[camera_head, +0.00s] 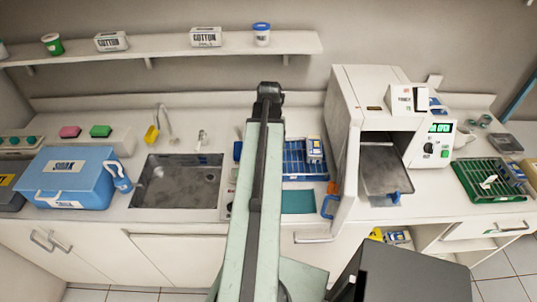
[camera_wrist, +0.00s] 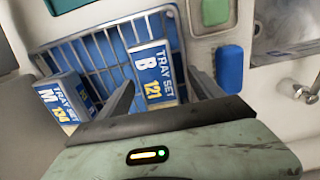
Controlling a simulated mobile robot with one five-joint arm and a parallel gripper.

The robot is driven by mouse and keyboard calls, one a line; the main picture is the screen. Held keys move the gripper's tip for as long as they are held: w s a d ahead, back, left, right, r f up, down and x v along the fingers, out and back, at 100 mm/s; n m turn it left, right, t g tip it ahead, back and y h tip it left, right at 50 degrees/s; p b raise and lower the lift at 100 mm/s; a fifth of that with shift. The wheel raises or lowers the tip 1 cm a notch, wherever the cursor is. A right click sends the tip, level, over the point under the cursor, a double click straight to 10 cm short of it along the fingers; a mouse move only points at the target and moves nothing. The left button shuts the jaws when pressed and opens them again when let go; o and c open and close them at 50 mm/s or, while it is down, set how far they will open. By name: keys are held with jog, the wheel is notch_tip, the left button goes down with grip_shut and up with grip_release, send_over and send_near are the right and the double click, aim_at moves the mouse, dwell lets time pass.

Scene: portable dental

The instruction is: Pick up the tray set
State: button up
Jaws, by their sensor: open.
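Two boxes labelled TRAY SET stand in a blue wire basket (camera_wrist: 107,45). The one marked B 121 (camera_wrist: 152,68) lies between the spread fingers of my gripper (camera_wrist: 160,82) in the wrist view. The one marked M 134 (camera_wrist: 66,103) is to the left, outside the fingers. My gripper is open, and I cannot tell whether either finger touches the B box. In the head view the basket (camera_head: 300,172) sits on the counter with one tray set box (camera_head: 314,148) visible. My arm hides the basket's left part and the other box.
A sink (camera_head: 178,185) with a tap is left of my arm. A white sterilizer (camera_head: 352,110) with its chamber open stands just right of the basket. A green rack (camera_head: 490,182) is farther right. A blue object (camera_wrist: 229,68) and a green one (camera_wrist: 215,11) lie beside the basket.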

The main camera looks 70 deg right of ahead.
jog(key=shift+f, duration=0.9)
jog(key=shift+r, duration=0.2)
grip_shut()
jog(key=shift+r, duration=0.1)
jog(key=r+p, duration=0.9)
jog(key=shift+s+r+p, duration=0.2)
jog(key=shift+r+p, duration=0.15)
jog(key=shift+p, duration=0.05)
jog(key=shift+r, duration=0.2)
jog(key=shift+f, duration=0.1)
jog(key=shift+w, duration=0.1)
